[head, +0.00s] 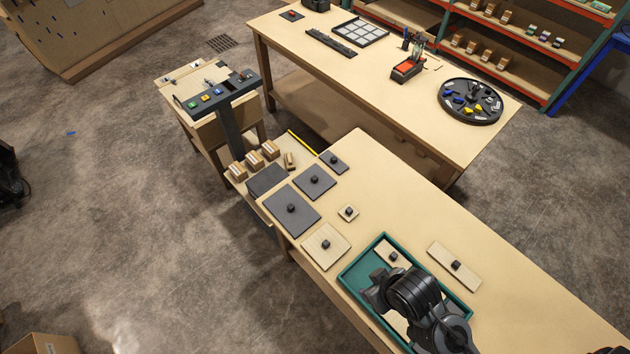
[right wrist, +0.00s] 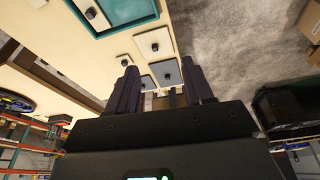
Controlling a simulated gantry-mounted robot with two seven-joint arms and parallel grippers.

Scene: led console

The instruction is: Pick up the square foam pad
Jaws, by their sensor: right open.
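Three dark grey flat pads with black knobs lie in a row at the table's left end: a large one (head: 280,201), a medium one (head: 308,187) and a small one (head: 328,157). Pale square pads with knobs lie nearby, one large (head: 318,254) and one small (head: 346,218). I cannot tell by material which is foam. A large pale pad (right wrist: 146,36) and a dark pad (right wrist: 165,66) show in the right wrist view. My right gripper (right wrist: 160,82) is open and empty, apart from the pads. In the head view its arm is over the teal tray. My left gripper is out of view.
The teal tray (head: 345,273) holds a pale pad (head: 384,250). A pale rectangular pad (head: 440,256) lies to its right. Small boxes (head: 254,160) stand beyond the table's left end, near a console (head: 215,94). A second table (head: 300,70) stands behind. The table's right part is clear.

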